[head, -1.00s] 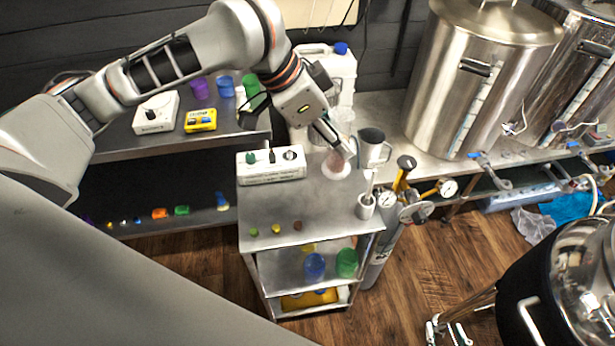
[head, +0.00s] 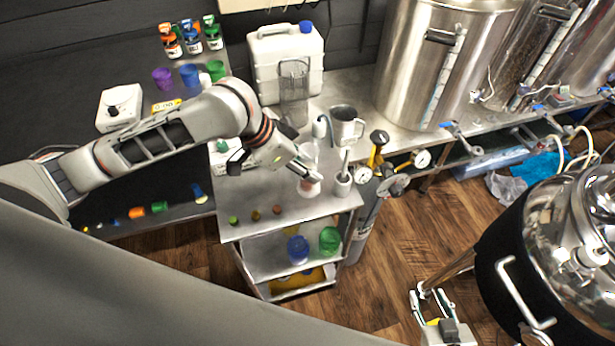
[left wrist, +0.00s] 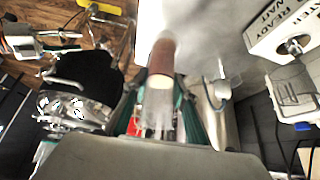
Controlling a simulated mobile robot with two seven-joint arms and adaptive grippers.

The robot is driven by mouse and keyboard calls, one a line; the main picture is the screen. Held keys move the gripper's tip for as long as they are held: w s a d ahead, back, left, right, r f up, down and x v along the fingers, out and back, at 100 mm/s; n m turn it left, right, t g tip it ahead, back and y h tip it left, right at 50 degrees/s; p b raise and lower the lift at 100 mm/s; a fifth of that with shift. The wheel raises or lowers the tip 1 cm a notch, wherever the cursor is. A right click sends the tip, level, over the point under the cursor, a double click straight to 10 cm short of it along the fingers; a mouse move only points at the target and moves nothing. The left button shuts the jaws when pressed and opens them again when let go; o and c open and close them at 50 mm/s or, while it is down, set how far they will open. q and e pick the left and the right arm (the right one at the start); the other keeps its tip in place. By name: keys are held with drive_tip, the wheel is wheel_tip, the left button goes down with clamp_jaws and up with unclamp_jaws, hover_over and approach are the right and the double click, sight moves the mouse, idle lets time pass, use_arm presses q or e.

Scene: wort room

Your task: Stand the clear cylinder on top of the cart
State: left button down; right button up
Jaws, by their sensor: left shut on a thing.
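The clear cylinder (head: 309,157) has a reddish-brown lower part and is upright or nearly so in the head view. My left gripper (head: 306,168) is shut on it, over the back right part of the steel cart's top (head: 285,207). I cannot tell whether its base touches the top. In the left wrist view the clear cylinder (left wrist: 159,105) lies between the fingers, its brown end pointing away. My right gripper (head: 428,298) is low at the bottom right, away from the cart, with its fingers apart and empty.
A white cup with a rod (head: 342,184) stands just right of the cylinder. A box with knobs (head: 222,155) is partly hidden behind my left arm. A metal mug (head: 346,128) stands behind.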

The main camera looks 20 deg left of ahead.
use_arm(q)
drive_tip(key=shift+f, duration=2.25)
drive_tip(key=shift+f, duration=0.1)
drive_tip(key=c, duration=1.6)
unclamp_jaws()
